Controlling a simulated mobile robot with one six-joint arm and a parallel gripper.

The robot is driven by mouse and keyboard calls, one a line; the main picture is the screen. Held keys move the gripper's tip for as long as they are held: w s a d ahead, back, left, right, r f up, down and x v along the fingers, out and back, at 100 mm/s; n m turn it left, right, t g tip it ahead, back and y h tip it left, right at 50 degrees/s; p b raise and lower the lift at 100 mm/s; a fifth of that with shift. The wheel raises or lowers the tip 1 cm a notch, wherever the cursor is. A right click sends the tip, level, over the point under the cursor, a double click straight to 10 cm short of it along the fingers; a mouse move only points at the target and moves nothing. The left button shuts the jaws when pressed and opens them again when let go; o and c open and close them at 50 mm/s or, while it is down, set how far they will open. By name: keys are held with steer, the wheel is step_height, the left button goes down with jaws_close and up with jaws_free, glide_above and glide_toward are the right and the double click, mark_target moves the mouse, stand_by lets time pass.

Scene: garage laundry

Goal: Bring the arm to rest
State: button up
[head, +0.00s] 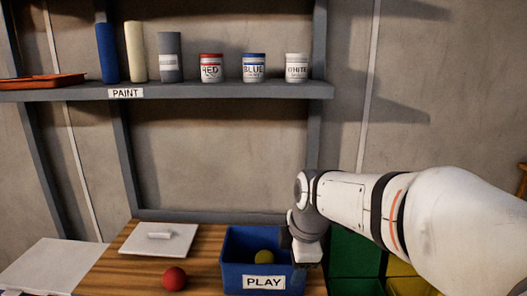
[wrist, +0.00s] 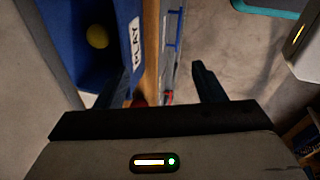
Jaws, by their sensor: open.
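My white arm reaches in from the right in the head view, and my gripper (head: 306,255) hangs beside and partly in front of the right end of the blue PLAY bin (head: 233,268). In the wrist view, the two dark fingers of my gripper (wrist: 163,78) stand wide apart with nothing held between them. The blue bin (wrist: 66,38) is at the upper left there. A yellow ball (head: 264,257) lies inside the bin and also shows in the wrist view (wrist: 97,37).
A red ball (head: 174,278) lies on the wooden bench (head: 120,272), left of the bin. A white board (head: 158,239) lies behind it. Green bins (head: 355,254) and yellow bins (head: 410,284) are under my arm. A shelf (head: 210,92) with paint cans is above.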

steer(key=s+d+f+m+b, duration=0.2)
steer(key=s+d+f+m, duration=0.2)
steer(key=s+m, duration=0.3)
steer(key=s+d+f+m+h+b, duration=0.1)
steer(key=s+d+f+m+b, duration=0.2)
steer(key=m, duration=0.9)
steer(key=s+d+f, duration=0.1)
steer(key=s+f, duration=0.2)
steer(key=s, duration=0.1)
steer(key=shift+d+f, duration=0.25)
